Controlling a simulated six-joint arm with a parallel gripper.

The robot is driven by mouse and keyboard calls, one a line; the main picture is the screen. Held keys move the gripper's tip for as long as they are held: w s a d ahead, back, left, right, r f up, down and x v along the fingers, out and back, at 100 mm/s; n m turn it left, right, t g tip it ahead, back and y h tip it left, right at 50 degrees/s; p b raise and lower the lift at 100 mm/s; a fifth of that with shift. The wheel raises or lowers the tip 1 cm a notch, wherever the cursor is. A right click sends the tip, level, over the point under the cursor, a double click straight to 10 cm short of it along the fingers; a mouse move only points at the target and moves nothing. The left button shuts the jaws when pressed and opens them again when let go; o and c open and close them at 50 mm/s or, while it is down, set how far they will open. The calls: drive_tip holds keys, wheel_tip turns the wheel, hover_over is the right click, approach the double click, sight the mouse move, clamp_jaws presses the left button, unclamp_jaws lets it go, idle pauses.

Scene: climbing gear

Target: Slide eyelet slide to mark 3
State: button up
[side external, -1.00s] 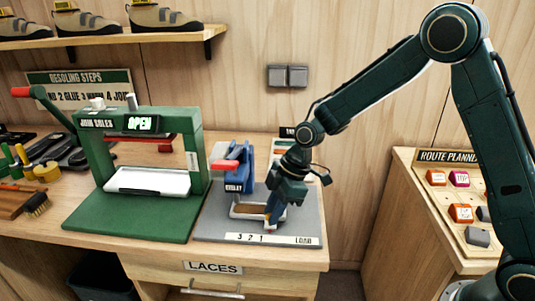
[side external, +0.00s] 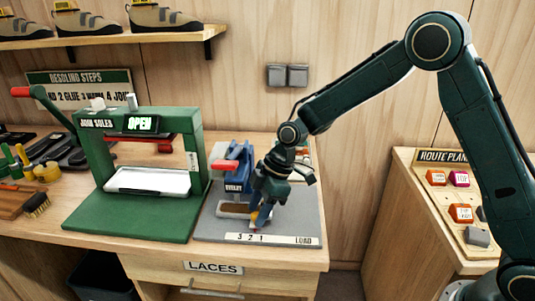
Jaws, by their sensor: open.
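The eyelet press (side external: 237,178) is blue with a red handle and a label reading EYELET, on a grey base plate (side external: 300,213). The scale strip (side external: 270,239) along the plate's front edge reads 3, 2, 1 and LOAD from left to right. The eyelet slide (side external: 232,210), a low piece with a brown top, lies under the press, left of my gripper. My gripper (side external: 257,222) points down at the slide's right end, behind the 1 and 2 marks. It is open. Its fingers partly hide that end, and I cannot tell whether they touch it.
A green sole press (side external: 141,121) with an OPEN display stands to the left. A shoe shelf (side external: 120,37) hangs above. The LACES drawer (side external: 212,268) is below the bench edge. The grey plate's right side is clear. A route planning board (side external: 455,205) stands at the far right.

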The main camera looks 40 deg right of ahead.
drive_tip(key=shift+r, duration=0.1)
drive_tip(key=v, duration=1.3)
drive_tip(key=shift+r, duration=0.3)
drive_tip(key=shift+d, duration=0.15)
drive_tip(key=c, duration=0.6)
drive_tip(key=shift+s+d+f+m, duration=0.15)
drive_tip(key=shift+f+m, duration=0.05)
drive_tip(key=shift+m, duration=0.1)
clamp_jaws()
drive_tip(key=s+d+f+m+t+y, duration=0.2)
drive_tip(key=s+d+f+m, duration=0.1)
drive_tip(key=m, duration=0.7)
drive_tip(key=s+d+f+m+t+y, duration=0.2)
drive_tip(key=s+d+f+m, duration=0.1)
drive_tip(key=m, duration=0.7)
drive_tip(key=shift+s+d, duration=0.45)
drive_tip(key=shift+d, duration=0.05)
